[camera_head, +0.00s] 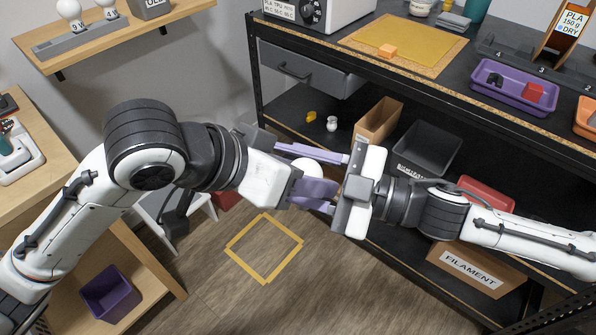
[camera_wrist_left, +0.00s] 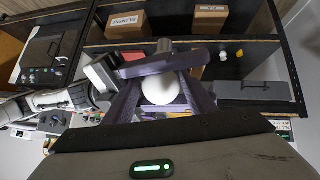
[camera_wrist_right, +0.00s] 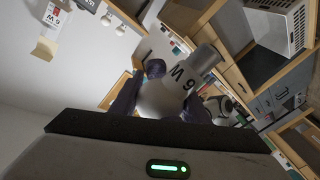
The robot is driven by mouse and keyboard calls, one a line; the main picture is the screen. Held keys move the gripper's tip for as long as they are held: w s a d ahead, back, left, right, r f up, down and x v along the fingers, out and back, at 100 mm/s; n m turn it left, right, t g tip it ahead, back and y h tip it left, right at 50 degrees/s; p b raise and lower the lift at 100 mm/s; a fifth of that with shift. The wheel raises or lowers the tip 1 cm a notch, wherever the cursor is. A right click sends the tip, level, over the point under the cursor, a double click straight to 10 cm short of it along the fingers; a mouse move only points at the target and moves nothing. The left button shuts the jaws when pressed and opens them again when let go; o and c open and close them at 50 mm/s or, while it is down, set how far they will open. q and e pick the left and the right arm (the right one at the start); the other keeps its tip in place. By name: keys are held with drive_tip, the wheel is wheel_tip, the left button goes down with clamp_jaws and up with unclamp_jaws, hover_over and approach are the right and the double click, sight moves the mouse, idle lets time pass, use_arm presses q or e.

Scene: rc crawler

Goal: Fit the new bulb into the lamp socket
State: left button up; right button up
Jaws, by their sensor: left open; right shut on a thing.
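The white bulb (camera_head: 309,169) shows between the two grippers in the head view. Overlapping fingers partly hide the bulb. I cannot make out the lamp socket.
A wall shelf (camera_head: 120,38) at upper left holds more bulbs marked 9 W and 4 W (camera_head: 107,8) in a grey holder. The black workbench (camera_head: 440,75) and its lower shelves are behind the right arm. A yellow square (camera_head: 264,247) marks clear floor below the grippers.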

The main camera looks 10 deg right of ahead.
use_arm(q)
drive_tip(key=c, duration=0.8)
use_arm(e)
drive_tip(key=o, duration=1.2)
